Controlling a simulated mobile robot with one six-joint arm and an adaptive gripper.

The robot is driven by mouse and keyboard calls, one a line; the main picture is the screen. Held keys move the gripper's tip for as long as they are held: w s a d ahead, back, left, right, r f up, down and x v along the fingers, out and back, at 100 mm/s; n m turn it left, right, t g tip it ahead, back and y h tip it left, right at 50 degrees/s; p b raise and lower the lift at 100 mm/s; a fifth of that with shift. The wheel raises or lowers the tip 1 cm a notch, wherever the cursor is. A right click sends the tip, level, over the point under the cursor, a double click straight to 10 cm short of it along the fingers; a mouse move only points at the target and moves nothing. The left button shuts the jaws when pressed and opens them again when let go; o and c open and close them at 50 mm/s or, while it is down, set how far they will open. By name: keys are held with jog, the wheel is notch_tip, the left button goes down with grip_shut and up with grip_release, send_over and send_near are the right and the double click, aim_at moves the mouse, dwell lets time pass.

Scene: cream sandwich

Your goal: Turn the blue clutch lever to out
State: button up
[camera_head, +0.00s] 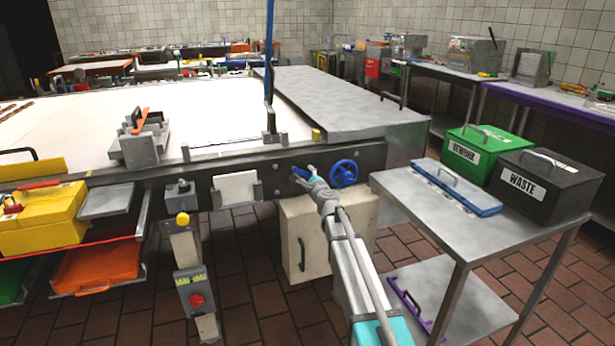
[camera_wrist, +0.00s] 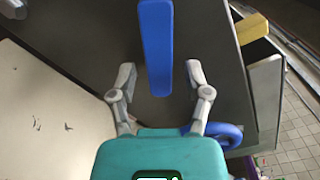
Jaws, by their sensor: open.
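The blue clutch lever (camera_head: 301,172) sits on the dark front rail of the long table, left of a blue handwheel (camera_head: 343,173). In the wrist view the lever (camera_wrist: 155,40) is a long blue bar coming from the top edge, its free end low between my fingers. My gripper (camera_head: 312,176) is at the lever in the head view and partly covers it. In the wrist view my gripper (camera_wrist: 160,76) is open, one finger on each side of the lever's end, with gaps showing. The lever's pivot and any markings are hidden or too small to read.
The blue handwheel (camera_wrist: 226,134) is close by my gripper's right side. A pale cabinet (camera_head: 302,240) stands below the rail. A metal side table (camera_head: 440,215) with a blue-edged case, green box (camera_head: 485,143) and black WASTE box (camera_head: 545,185) stands right. A control post (camera_head: 190,275) stands left.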

jog(key=shift+w, duration=0.1)
grip_shut()
dwell(0.3)
